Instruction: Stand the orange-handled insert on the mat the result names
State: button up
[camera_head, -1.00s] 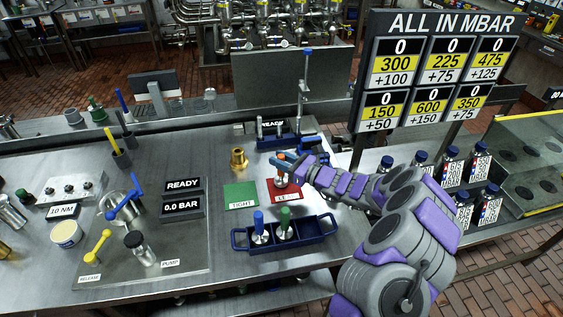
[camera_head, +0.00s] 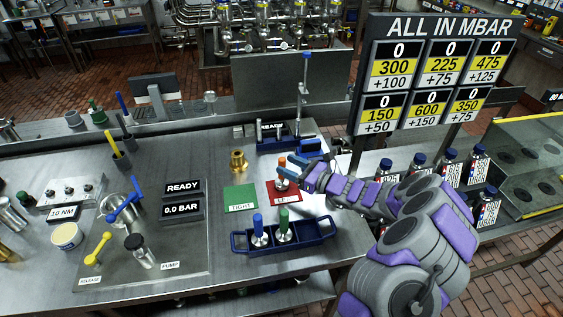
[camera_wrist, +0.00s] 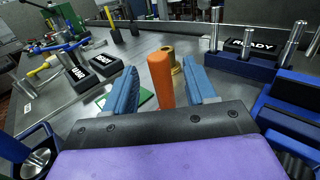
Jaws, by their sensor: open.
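The orange-handled insert (camera_head: 282,174) stands upright on the red mat (camera_head: 290,197), whose label is partly hidden. In the wrist view its orange handle (camera_wrist: 161,78) rises between my two blue fingers, with a gap on each side. My gripper (camera_head: 292,164) is open at the insert, coming from the right. The green mat (camera_head: 240,197), labelled TIGHT, lies bare to the left of the red one. The insert's base is hidden in the wrist view.
A blue tray (camera_head: 320,235) in front holds a blue-handled insert (camera_head: 259,229) and a green-handled insert (camera_head: 283,223). A brass fitting (camera_head: 238,161) stands behind the green mat. Displays read READY (camera_head: 182,187) and 0.0 BAR (camera_head: 182,208). A number board (camera_head: 432,68) stands at right.

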jog(key=p+v, duration=0.1)
jog(key=v, duration=0.8)
jog(key=shift+p, duration=0.3)
jog(key=shift+r, duration=0.1)
jog(key=s+a+r+n+g, duration=1.05)
jog(key=s+r+n, duration=0.2)
jog(key=s, duration=0.25)
jog(key=s+r+n+g+h, duration=0.2)
jog(key=s+n+h, duration=0.4)
jog(key=s, duration=0.7)
jog(key=s+d+f+n+t+h, duration=0.2)
jog(key=s+d+n+h, duration=0.3)
jog(key=s+d+h, duration=0.4)
jog(key=s+d+f, duration=0.1)
jog(key=s+d, duration=0.6)
jog(key=d, duration=0.3)
jog(key=shift+d+h, duration=0.2)
jog(key=shift+h, duration=0.2)
